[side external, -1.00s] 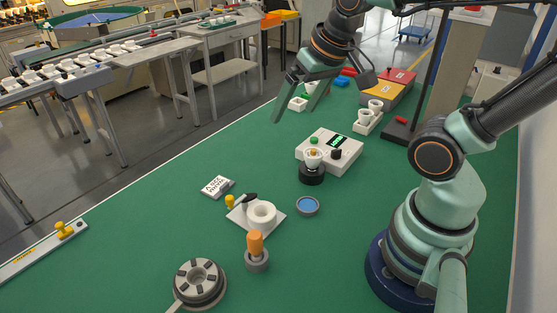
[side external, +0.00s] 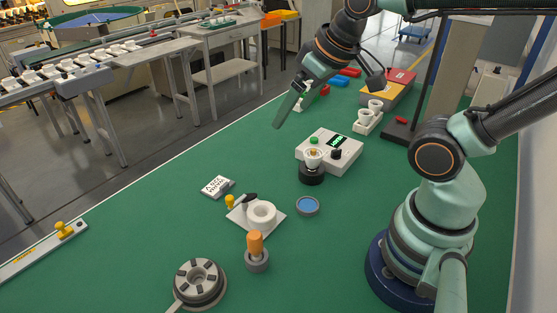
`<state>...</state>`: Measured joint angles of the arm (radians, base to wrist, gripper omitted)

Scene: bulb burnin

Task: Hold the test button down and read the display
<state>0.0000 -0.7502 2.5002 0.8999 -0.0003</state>
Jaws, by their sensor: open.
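The white tester box (side external: 346,160) stands on the green bench mat right of centre. On its top are a green button (side external: 314,140), a dark display (side external: 337,141) with green characters too small to read, and a black knob (side external: 336,154). A white bulb (side external: 313,160) sits in a black round socket (side external: 311,176) at the box's front. My gripper (side external: 281,117) is open and empty, in the air up and left of the box, pointing down-left. It is seen nearly edge-on, so one finger mostly hides the other. It touches nothing.
In front are a blue-topped disc (side external: 307,206), a white ring on a plate (side external: 262,214), an orange-handled tool (side external: 255,243) and a round fixture (side external: 200,281). The left mat is mostly clear.

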